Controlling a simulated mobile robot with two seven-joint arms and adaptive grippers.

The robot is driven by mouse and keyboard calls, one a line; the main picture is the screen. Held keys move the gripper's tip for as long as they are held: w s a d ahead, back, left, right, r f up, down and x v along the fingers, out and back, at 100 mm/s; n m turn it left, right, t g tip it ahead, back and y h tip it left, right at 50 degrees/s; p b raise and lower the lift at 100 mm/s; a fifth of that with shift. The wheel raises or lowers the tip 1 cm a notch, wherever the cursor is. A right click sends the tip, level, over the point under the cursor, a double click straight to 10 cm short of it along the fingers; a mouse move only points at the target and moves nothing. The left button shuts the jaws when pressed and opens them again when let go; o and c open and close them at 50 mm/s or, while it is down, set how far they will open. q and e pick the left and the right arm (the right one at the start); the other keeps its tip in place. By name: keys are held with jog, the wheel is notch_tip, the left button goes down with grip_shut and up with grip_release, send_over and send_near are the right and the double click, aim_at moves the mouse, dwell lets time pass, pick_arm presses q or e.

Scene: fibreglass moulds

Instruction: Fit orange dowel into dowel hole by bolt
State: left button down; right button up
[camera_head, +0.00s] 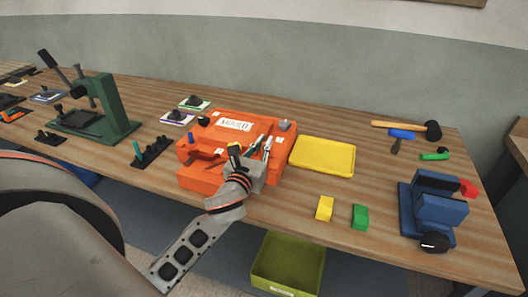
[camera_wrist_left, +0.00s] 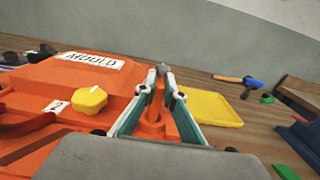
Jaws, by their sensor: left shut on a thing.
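The orange mould (camera_head: 215,180) sits on the wooden bench. A grey bolt (camera_head: 285,125) stands at its back right corner; its grey top also shows in the left wrist view (camera_wrist_left: 163,67), beyond the fingertips. My left gripper (camera_head: 262,143) is over the right part of the mould, its jaws shut on the orange dowel (camera_wrist_left: 154,106), which shows upright between the fingers. Orange on orange hides where the dowel ends, so I cannot tell whether its foot touches the mould. The dowel hole cannot be made out. My right gripper is not in view.
A yellow knob (camera_wrist_left: 89,99) stands on the mould, left of the fingers. A yellow tray (camera_head: 323,155) lies right of the mould. Yellow (camera_head: 324,208) and green (camera_head: 360,217) blocks, a blue vise (camera_head: 432,205) and a green press (camera_head: 110,110) stand on the bench.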

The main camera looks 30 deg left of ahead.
pick_arm(q)
notch_tip(320, 180, down, 2)
jog(key=shift+f, duration=0.1)
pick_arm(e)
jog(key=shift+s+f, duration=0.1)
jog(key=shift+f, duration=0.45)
pick_arm(q)
jog(key=shift+f, duration=0.15)
jog(key=c, duration=2.4)
grip_release()
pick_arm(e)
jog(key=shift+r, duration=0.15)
